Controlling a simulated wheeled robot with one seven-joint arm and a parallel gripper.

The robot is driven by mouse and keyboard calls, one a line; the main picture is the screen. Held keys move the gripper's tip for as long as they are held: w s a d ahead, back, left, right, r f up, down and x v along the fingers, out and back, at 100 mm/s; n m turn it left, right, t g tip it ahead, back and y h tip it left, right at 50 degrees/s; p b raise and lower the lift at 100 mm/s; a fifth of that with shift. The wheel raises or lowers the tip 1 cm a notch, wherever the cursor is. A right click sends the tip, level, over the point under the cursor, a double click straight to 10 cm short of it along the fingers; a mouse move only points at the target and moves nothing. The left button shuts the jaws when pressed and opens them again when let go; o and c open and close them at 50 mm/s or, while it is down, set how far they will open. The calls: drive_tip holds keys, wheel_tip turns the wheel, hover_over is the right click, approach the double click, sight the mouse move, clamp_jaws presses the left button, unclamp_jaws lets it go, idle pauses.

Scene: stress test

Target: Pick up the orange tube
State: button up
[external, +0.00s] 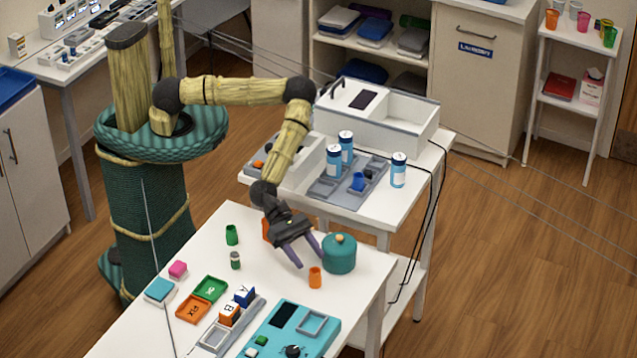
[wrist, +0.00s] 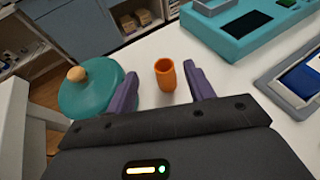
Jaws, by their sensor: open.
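The orange tube (external: 315,277) stands upright on the white table, near the teal lidded pot. In the wrist view the orange tube (wrist: 165,75) lies ahead, between the lines of my two purple fingers and apart from both. My gripper (external: 306,254) is open and empty, tilted down above the table just behind the tube.
The teal pot (external: 339,254) with an orange knob stands close beside my gripper; it also shows in the wrist view (wrist: 92,92). A teal device (external: 262,340) lies nearer the front. A green cup (external: 231,235) and small bottle (external: 235,260) stand to the left. An orange object is partly hidden behind my gripper.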

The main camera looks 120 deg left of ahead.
sight(318, 275)
drive_tip(key=shift+w, duration=0.1)
drive_tip(key=shift+s+f+p+x, duration=0.1)
drive_tip(key=shift+f+p+x, duration=0.1)
drive_tip(key=shift+x, duration=0.65)
drive_tip(key=shift+s+f+p+x, duration=0.1)
drive_tip(key=shift+p+x, duration=0.1)
drive_tip(key=shift+x, duration=0.65)
drive_tip(key=shift+s+f+p+x, duration=0.1)
drive_tip(key=shift+p+x, duration=0.1)
drive_tip(key=shift+x, duration=0.65)
drive_tip(key=shift+d, duration=0.2)
drive_tip(key=c, duration=1)
drive_tip(key=shift+r, duration=0.15)
wheel_tip(318, 275, up, 10)
drive_tip(key=shift+f+b, duration=0.1)
drive_tip(key=shift+b, duration=0.4)
drive_tip(key=shift+c, duration=0.2)
